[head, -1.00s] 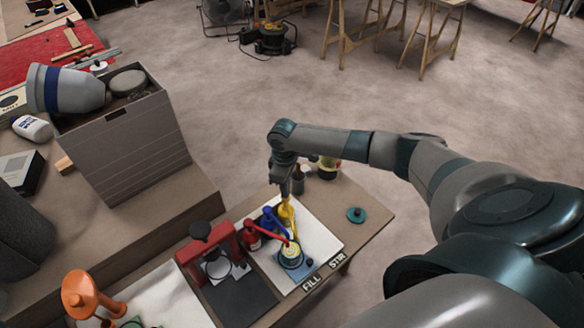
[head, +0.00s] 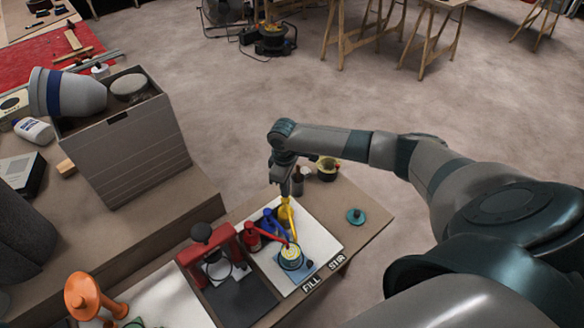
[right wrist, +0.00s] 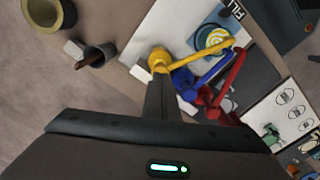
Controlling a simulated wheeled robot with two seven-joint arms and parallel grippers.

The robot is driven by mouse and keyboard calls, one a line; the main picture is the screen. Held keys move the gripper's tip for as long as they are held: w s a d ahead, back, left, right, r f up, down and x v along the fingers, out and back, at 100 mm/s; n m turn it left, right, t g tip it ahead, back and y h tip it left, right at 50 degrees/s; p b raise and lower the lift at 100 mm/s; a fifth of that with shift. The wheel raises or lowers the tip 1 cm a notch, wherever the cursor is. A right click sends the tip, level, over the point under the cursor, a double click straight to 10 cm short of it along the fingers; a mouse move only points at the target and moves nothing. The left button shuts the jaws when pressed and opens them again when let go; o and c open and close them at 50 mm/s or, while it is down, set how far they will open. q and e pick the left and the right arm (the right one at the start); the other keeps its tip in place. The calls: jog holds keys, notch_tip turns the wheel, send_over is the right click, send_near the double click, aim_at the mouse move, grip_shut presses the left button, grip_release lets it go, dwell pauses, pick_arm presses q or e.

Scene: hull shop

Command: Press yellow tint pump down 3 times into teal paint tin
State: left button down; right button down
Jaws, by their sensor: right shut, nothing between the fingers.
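The yellow tint pump (head: 286,217) stands at the back of a pump cluster, with its long spout reaching over the teal paint tin (head: 292,262). In the right wrist view the yellow pump (right wrist: 159,58) shows just beyond my fingertips, and the tin (right wrist: 214,38) has a yellow swirl on its paint. My right gripper (head: 286,192) is shut and empty, pointing down right over the yellow pump head; it also shows in the right wrist view (right wrist: 159,80). Whether the tips touch the head is unclear. My left gripper is out of view.
Blue (head: 270,222) and red (head: 252,238) pumps stand close beside the yellow one, their spouts also over the tin. A dark cup (right wrist: 98,57) and a yellowish pot (head: 327,168) stand behind. A red-framed device (head: 222,246) is at left. A teal lid (head: 355,216) lies at right.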

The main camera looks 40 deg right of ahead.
notch_tip(320, 180, up, 5)
jog(key=p, duration=0.4)
jog(key=shift+s+a, duration=0.1)
dwell(0.5)
